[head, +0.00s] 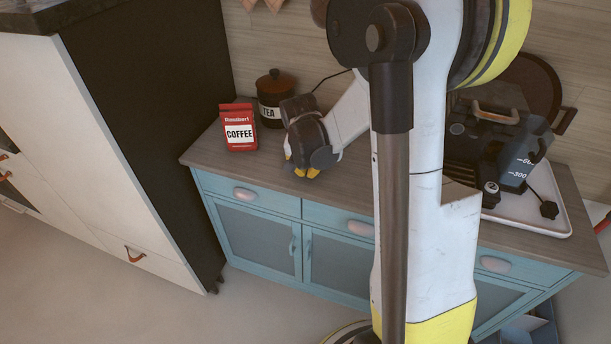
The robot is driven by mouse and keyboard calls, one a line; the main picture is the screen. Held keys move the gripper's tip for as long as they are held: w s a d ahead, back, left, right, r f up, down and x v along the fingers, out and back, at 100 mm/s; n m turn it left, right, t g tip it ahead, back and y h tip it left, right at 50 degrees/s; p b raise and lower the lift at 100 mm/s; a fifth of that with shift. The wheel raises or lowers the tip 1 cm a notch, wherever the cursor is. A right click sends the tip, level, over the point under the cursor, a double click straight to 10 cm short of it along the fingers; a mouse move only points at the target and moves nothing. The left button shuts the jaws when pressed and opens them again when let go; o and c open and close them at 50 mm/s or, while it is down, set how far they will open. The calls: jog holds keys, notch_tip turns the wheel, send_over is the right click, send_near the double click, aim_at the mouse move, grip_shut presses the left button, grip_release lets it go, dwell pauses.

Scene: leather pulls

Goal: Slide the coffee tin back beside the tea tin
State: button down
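The coffee container (239,129) looks like a red packet with a white COFFEE label, not a round tin. It stands upright near the left end of the wooden counter. The tea tin (274,97), dark with a brown knobbed lid and a TEA label, stands just behind it to the right, partly hidden by my arm's wrist. My gripper (301,171), with yellow fingertips, points down near the counter, to the right of the coffee and apart from it. Whether its fingers are open or shut is too small to tell.
The counter (218,151) sits on a blue cabinet (252,238). A tall dark-sided cabinet (150,120) stands at the left. A white tray (535,218) with a blue-grey jug (524,155) and appliance is at the right. My arm hides the counter's middle.

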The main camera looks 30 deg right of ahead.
jog(key=w+d, duration=1.2)
jog(key=shift+w+d+p, duration=0.1)
jog(key=shift+w+p, duration=0.15)
jog(key=shift+p, duration=0.05)
jog(key=shift+s, duration=0.1)
